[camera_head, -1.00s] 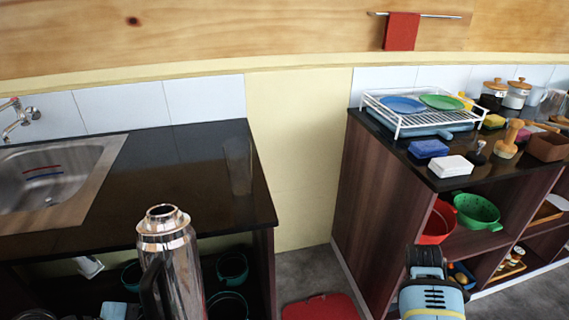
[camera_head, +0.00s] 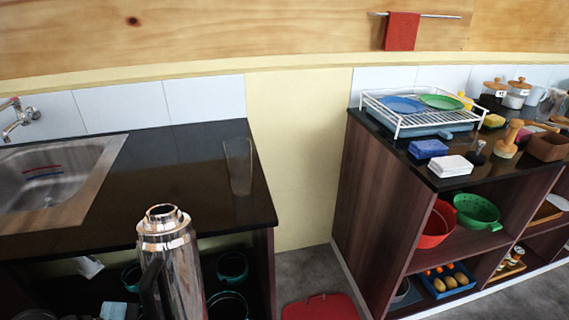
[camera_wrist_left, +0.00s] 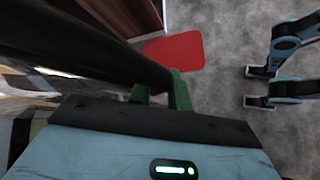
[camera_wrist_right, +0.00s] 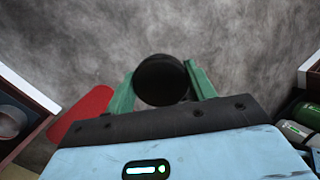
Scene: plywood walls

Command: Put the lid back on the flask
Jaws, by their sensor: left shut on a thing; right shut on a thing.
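The flask (camera_head: 170,262) is a shiny metal cylinder with a black handle (camera_head: 150,288), upright at the bottom of the head view. Its neck (camera_head: 162,212) is bare, with no lid on it. My left gripper (camera_wrist_left: 160,92) is shut on the black handle, which runs across the left wrist view; the gripper is outside the head view. My right gripper (camera_wrist_right: 160,86) is shut on a round black lid (camera_wrist_right: 160,78), held between its green fingers above the floor. The right gripper and lid are not in the head view.
A dark counter with a sink (camera_head: 60,180) stands behind the flask on the left. A second counter (camera_head: 360,190) with a dish rack (camera_head: 415,112) is on the right. A red mat (camera_head: 318,307) lies on the grey floor between them.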

